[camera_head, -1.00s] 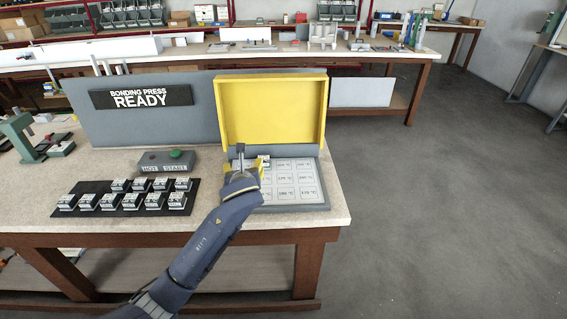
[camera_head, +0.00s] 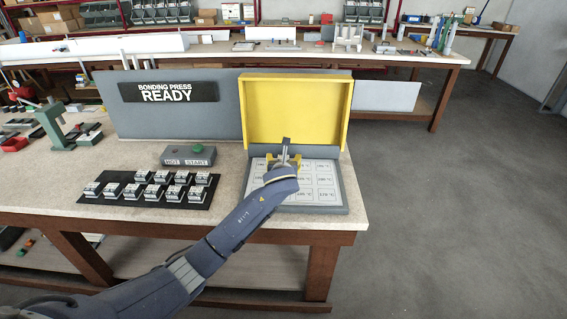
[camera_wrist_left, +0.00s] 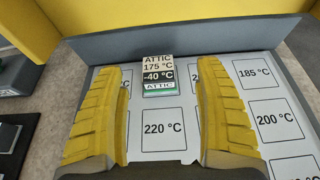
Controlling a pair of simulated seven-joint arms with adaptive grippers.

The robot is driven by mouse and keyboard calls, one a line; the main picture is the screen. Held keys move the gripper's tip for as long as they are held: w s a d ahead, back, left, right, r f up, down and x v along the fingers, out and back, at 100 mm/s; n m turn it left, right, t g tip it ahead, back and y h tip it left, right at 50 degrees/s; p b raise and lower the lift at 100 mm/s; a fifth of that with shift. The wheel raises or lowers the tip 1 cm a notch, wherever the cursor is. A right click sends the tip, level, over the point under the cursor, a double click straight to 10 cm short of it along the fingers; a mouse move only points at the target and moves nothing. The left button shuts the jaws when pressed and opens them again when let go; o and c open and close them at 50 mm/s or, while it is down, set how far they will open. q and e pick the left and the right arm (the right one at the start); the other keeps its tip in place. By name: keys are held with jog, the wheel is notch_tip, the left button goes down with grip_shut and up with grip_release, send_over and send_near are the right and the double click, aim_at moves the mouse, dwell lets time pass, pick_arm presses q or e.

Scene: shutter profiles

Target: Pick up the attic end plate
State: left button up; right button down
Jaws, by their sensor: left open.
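The attic end plate (camera_wrist_left: 158,76) is a small block labelled ATTIC, 175 °C, -40 °C, with a green stripe. In the left wrist view it sits at the back of the press's marked grid, against the grey rim. My left gripper (camera_wrist_left: 160,72) is open, with one yellow ribbed finger to each side of the plate in the picture; I cannot tell the depth gap. In the head view my left gripper (camera_head: 284,160) is over the back left of the grid panel (camera_head: 322,196), and it hides the plate. My right gripper is not in view.
The press's yellow raised lid (camera_head: 295,112) stands behind the gripper. A grey panel reading BONDING PRESS READY (camera_head: 168,92) stands behind.

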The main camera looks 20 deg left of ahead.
pick_arm(q)
jog(key=shift+x, duration=3.1)
jog(key=shift+a, duration=0.1)
jog(key=shift+c, duration=0.4)
jog(key=c, duration=1.3)
